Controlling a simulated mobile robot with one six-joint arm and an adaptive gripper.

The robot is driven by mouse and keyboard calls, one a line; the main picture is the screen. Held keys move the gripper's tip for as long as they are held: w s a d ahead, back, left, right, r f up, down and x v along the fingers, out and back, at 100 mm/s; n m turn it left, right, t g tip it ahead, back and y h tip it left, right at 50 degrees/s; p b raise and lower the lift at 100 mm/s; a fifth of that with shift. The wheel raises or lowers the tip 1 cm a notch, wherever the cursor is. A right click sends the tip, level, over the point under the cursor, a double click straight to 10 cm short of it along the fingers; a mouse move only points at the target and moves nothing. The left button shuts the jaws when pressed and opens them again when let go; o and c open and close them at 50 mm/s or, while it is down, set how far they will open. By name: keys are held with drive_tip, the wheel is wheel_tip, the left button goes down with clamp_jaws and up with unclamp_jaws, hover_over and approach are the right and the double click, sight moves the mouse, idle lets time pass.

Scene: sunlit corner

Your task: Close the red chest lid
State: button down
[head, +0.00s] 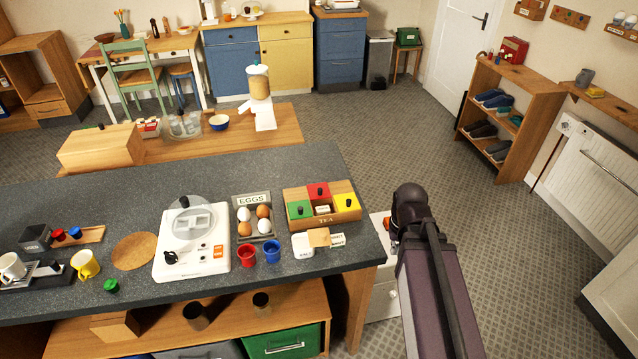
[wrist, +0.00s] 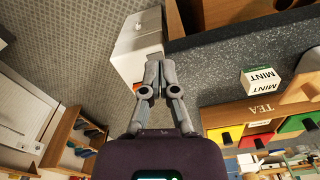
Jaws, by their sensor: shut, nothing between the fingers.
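The wooden tea chest (head: 297,196) stands at the right end of the dark worktop. Its green lid (head: 299,210) and yellow lid (head: 347,202) cover the side compartments. The red lid (head: 318,189) sits behind the middle compartment, which is uncovered and shows a pale packet (head: 322,210). The chest also shows at the right of the wrist view (wrist: 236,112), with its red lid (wrist: 250,143). My gripper (wrist: 154,62) is shut and empty, past the worktop's right end and apart from the chest. My arm hides most of it in the head view.
A white mint box (wrist: 261,83) stands in front of the chest. Red cup (head: 247,256), blue cup (head: 272,252) and an egg tray (head: 257,236) stand left of it. A white drawer unit (head: 383,300) is beside the worktop. Open floor lies to the right.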

drive_tip(key=w+a+r+n+t+p, duration=0.1)
drive_tip(key=w+a+r+n+p, duration=0.15)
drive_tip(key=w+a, duration=0.45)
drive_tip(key=w+a+r+n+t+p, duration=0.1)
drive_tip(key=w+a+r+p, duration=0.2)
drive_tip(key=w, duration=0.5)
wheel_tip(320, 180, up, 4)
drive_tip(key=n+t+y+p, duration=0.1)
drive_tip(key=n+y+p, duration=0.1)
drive_tip(key=p, duration=0.1)
hover_over(313, 185)
drive_tip(key=s+d, duration=0.1)
drive_tip(key=s, duration=0.1)
drive_tip(key=shift+d, duration=0.1)
drive_tip(key=shift+w+f+b, duration=0.1)
drive_tip(key=shift+b, duration=0.25)
drive_tip(key=b+x, duration=0.9)
drive_tip(key=x, duration=0.1)
drive_tip(key=shift+d+b, duration=0.15)
drive_tip(key=shift+b, duration=0.15)
drive_tip(key=shift+s+d+r+p, duration=0.1)
drive_tip(key=shift+s+d, duration=0.2)
drive_tip(key=shift+s, duration=0.3)
drive_tip(key=shift+s+d+r+p, duration=0.15)
drive_tip(key=shift+s+d, duration=0.2)
drive_tip(key=shift+s, duration=0.25)
drive_tip(key=shift+s+d+r+p, duration=0.1)
drive_tip(key=shift+s+d, duration=0.2)
drive_tip(key=shift+s, duration=0.25)
